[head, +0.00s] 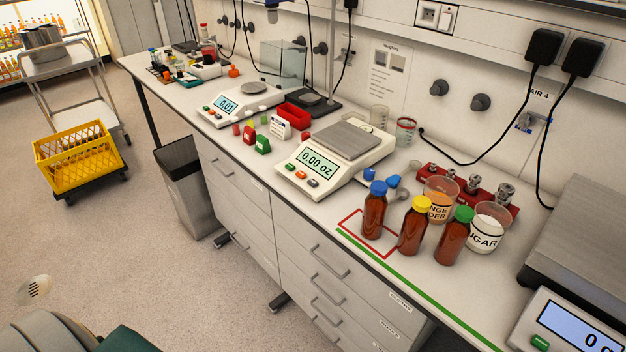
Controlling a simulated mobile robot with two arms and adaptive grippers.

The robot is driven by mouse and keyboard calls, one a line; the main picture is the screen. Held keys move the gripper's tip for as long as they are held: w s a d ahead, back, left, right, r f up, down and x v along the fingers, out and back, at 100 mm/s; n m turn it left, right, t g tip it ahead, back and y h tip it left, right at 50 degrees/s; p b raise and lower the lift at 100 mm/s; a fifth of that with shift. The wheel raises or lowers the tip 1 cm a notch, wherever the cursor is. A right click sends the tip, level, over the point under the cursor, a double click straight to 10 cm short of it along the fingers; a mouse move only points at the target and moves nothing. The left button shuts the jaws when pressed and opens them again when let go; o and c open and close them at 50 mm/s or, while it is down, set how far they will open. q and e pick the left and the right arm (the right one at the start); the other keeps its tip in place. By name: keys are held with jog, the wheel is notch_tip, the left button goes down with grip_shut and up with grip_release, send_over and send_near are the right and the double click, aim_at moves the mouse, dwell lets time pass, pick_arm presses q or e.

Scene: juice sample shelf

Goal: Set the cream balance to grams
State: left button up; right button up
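The cream balance (338,158) stands on the bench in the middle of the head view. Its lit display (317,161) reads 0.00 oz. Its grey square pan (347,140) looks empty. Below the display, its front has a green button (291,167), an orange button (301,174) and a grey button (313,183). Neither gripper is in view.
Brown bottles with blue (374,212), yellow (415,228) and green (455,238) caps stand right of the balance. Small green and red blocks and a white sign (280,128) stand to its left. Another balance (243,102) is farther left; a large scale (585,250) is at right.

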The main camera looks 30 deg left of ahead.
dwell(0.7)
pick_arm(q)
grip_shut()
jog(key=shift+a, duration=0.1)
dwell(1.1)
